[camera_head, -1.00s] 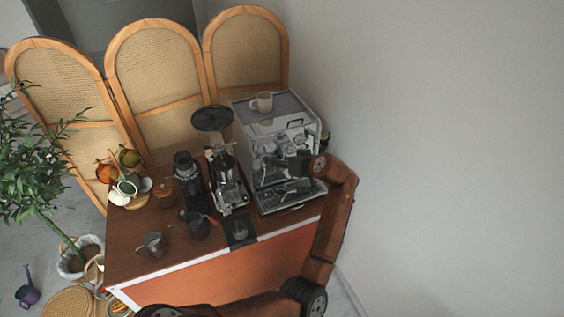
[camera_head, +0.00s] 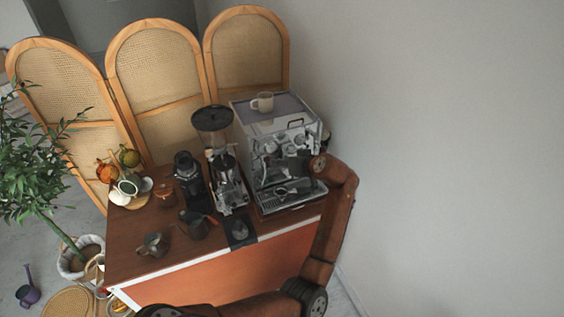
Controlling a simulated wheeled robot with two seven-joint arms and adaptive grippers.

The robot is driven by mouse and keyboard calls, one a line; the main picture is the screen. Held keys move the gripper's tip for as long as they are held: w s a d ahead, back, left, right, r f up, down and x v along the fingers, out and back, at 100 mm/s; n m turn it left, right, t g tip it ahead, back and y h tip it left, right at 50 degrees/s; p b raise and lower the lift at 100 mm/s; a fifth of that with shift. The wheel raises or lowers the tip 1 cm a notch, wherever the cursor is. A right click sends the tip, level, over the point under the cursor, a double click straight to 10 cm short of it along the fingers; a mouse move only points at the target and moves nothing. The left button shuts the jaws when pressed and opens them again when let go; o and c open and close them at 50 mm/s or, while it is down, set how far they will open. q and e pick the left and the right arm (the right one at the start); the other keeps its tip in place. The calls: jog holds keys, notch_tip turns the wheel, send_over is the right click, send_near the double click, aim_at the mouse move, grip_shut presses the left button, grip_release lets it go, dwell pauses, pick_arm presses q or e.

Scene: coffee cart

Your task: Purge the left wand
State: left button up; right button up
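The espresso machine (camera_head: 253,150), a silver box, stands at the right end of the brown cart top. Its drip tray (camera_head: 290,202) juts out at the front. The wands are too small and cluttered to tell apart. One brown arm of mine enters at the bottom, left of the middle, bends at the lower right and rises along the machine's right side. I take it for my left arm. Its wrist is bent in toward the machine's front. The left gripper (camera_head: 294,169) is a small dark shape there; its fingers cannot be made out. My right gripper does not show.
A grinder (camera_head: 212,119) with a dark hopper stands left of the machine. A mug (camera_head: 263,102) is on top of the machine. A dark pitcher (camera_head: 193,227), a metal pitcher (camera_head: 153,244) and a dark mat (camera_head: 240,232) lie along the front. A wall closes off the right.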

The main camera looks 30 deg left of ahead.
aim_at(267, 162)
pick_arm(q)
jog(key=s+a+f+n+t+y+b, duration=0.15)
jog(key=a+t+b, duration=0.25)
jog(key=a+b, duration=0.55)
jog(key=d+f+m+t+h+b, duration=0.1)
jog(key=d+f+m+t+b, duration=0.1)
jog(key=t+b, duration=0.1)
jog(key=d+f+m+t+h+b, duration=0.1)
jog(key=d+f+m+t+b, duration=0.1)
jog(key=f+b, duration=0.1)
jog(key=shift+d+m+t+b, duration=0.25)
jog(key=shift+t+b, duration=0.15)
jog(key=shift+b, duration=0.5)
jog(key=shift+p+x, duration=0.4)
jog(key=shift+x, duration=3.25)
jog(key=shift+c, duration=0.7)
grip_shut()
